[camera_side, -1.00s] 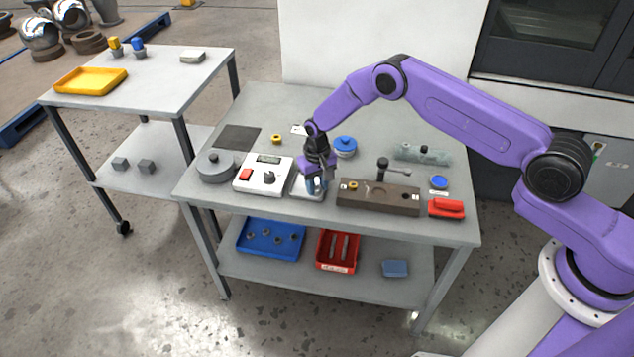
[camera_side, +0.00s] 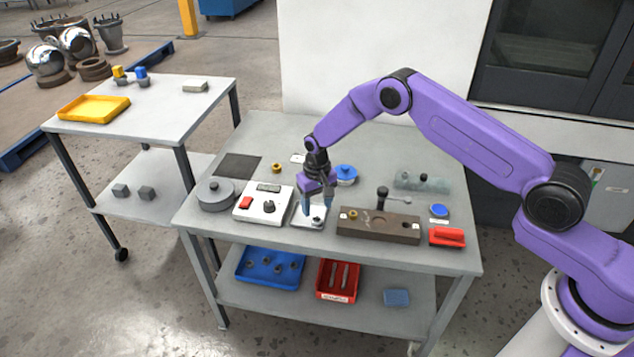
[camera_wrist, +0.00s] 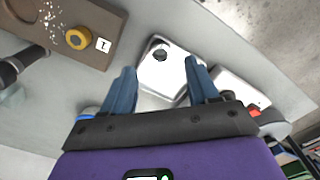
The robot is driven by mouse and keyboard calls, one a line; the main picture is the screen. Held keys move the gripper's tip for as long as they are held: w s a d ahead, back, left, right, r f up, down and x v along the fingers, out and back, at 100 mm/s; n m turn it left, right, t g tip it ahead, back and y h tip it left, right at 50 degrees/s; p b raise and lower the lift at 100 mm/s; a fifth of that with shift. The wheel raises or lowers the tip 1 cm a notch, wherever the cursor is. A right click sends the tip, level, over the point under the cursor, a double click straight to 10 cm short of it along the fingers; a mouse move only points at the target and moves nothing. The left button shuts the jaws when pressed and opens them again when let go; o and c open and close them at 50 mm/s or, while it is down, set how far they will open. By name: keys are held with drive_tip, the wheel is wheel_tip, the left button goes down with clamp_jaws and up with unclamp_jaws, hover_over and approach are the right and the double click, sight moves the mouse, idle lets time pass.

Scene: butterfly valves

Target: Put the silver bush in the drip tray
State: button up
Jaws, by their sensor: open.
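A small grey ring-like piece, which looks like the silver bush (camera_side: 316,221), rests in a shallow pale square tray that looks like the drip tray (camera_side: 301,222). In the wrist view the bush (camera_wrist: 160,54) sits near the tray's far corner, and the tray (camera_wrist: 160,78) shows between my fingers. My gripper (camera_side: 317,209) is open and empty just above the tray, with its blue fingers apart on either side of the bush. In the wrist view my gripper (camera_wrist: 159,72) has nothing between its fingertips.
A brown fixture block (camera_side: 385,228) with a brass ring (camera_side: 352,214) and an upright handle (camera_side: 382,193) stands close right. A blue-lidded round container (camera_side: 346,175) is behind. A dark mat (camera_side: 237,166) lies back left.

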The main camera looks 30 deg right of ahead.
wheel_tip(320, 180, up, 9)
idle(0.3)
drive_tip(key=s+a+r+n, duration=0.2)
drive_tip(key=s+r+n, duration=0.1)
drive_tip(key=s+r, duration=0.55)
drive_tip(key=s+a+r+n, duration=0.2)
drive_tip(key=s+r+n, duration=0.3)
drive_tip(key=s, duration=0.6)
drive_tip(key=s+d+r+n, duration=0.2)
drive_tip(key=s+d, duration=0.4)
drive_tip(key=s, duration=0.6)
drive_tip(key=s+d+r+n, duration=0.3)
drive_tip(key=s+d, duration=0.2)
drive_tip(key=s, duration=0.6)
drive_tip(key=shift+s+d+n, duration=0.3)
drive_tip(key=shift+s+d, duration=0.1)
